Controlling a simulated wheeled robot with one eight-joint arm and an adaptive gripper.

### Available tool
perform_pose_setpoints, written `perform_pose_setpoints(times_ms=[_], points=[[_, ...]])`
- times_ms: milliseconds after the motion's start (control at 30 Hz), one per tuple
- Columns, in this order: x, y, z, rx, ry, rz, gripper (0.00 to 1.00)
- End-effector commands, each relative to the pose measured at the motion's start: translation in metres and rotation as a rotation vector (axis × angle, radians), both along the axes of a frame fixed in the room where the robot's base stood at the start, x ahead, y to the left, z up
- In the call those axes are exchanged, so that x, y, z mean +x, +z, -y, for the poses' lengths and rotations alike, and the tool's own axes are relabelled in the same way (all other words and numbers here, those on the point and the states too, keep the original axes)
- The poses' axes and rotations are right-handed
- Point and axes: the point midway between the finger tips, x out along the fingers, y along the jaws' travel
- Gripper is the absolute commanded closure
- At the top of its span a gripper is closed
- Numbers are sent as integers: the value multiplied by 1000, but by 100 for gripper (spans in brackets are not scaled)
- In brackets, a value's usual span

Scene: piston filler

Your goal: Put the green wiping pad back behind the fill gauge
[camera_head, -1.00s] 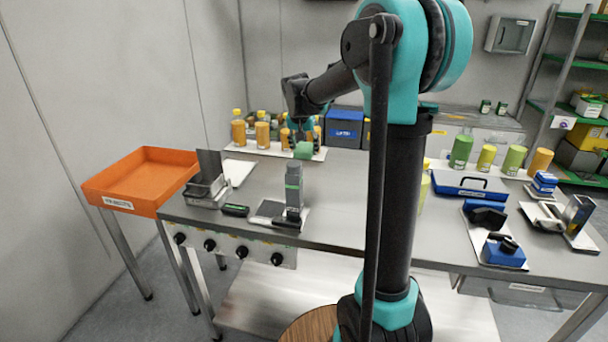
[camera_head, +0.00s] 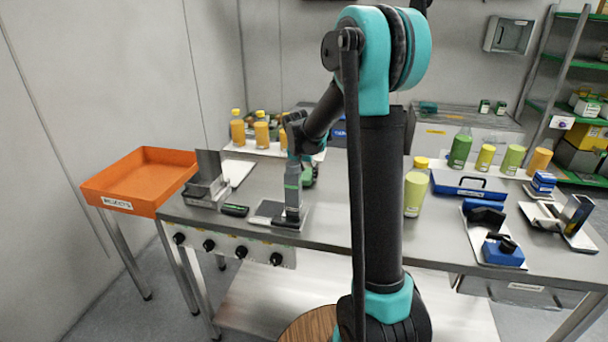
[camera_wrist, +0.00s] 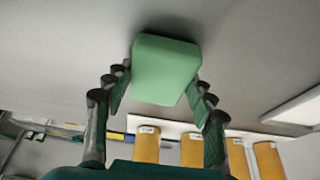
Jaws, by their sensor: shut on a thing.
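The green wiping pad (camera_wrist: 166,68) is a rounded light green block between my gripper's fingers (camera_wrist: 162,80) in the wrist view. My gripper is shut on it. In the head view my gripper (camera_head: 306,160) is low, just behind and to the right of the fill gauge (camera_head: 292,188), a grey upright post with a green band on a dark base. A little green shows beside the post there; most of the pad is hidden by the gauge and gripper. I cannot tell if the pad touches the steel table (camera_head: 345,215).
Orange bottles (camera_head: 261,131) stand along the back on a white board. An orange tray (camera_head: 140,182) is at the left. A grey metal holder (camera_head: 207,188) and a dark green piece (camera_head: 235,210) lie left of the gauge. A yellow-green bottle (camera_head: 415,192) stands right of my arm.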

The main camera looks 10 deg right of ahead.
Motion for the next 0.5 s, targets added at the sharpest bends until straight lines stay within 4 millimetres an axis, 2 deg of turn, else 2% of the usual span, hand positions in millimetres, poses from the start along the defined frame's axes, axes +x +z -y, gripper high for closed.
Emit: perform_pose_setpoints(times_ms=[133, 167, 300, 500], points=[[0, -3, 0, 0, 0, 0, 81], [0, -3, 0, 0, 0, 0, 43], [0, -2, 0, 0, 0, 0, 25], [0, -2, 0, 0, 0, 0, 24]])
